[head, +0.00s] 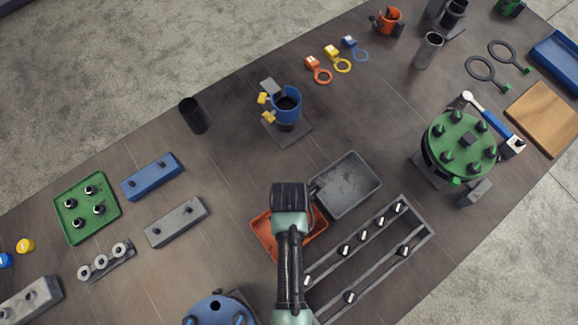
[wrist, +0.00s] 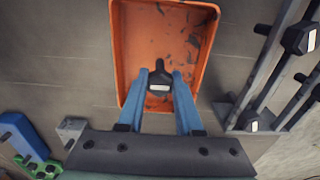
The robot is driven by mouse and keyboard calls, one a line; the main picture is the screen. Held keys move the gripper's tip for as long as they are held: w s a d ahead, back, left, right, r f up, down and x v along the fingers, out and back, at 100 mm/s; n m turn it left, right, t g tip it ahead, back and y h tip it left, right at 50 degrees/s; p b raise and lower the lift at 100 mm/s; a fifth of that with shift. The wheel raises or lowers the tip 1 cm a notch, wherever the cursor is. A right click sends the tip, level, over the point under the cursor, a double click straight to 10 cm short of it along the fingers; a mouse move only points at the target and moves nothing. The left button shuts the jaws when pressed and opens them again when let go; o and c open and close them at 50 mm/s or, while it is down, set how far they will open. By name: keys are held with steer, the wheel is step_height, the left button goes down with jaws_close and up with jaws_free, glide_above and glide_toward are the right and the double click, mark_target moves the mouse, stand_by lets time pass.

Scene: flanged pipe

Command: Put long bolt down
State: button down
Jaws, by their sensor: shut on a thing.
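My gripper (wrist: 160,77) shows in the wrist view with its two blue fingers on either side of a long bolt (wrist: 159,83), shut on it. The bolt is black, with a dark hexagonal head and a pale mark on its near face. It appears over the near half of the orange tray (wrist: 207,40); I cannot tell whether it touches the tray floor. In the head view the orange tray (head: 262,240) is partly covered by my arm, which hides the fingers and bolt.
A grey tray (head: 352,190) stands just behind the orange one. A grey rack (head: 417,238) holding several bolts is to the right, close by. A blue block (head: 152,178) and grey block (head: 176,222) lie left. A green round flange (head: 460,142) stands farther right.

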steer(key=shift+f, duration=0.2)
steer(key=c, duration=0.6)
jaws_free()
steer(key=shift+r, duration=0.1)
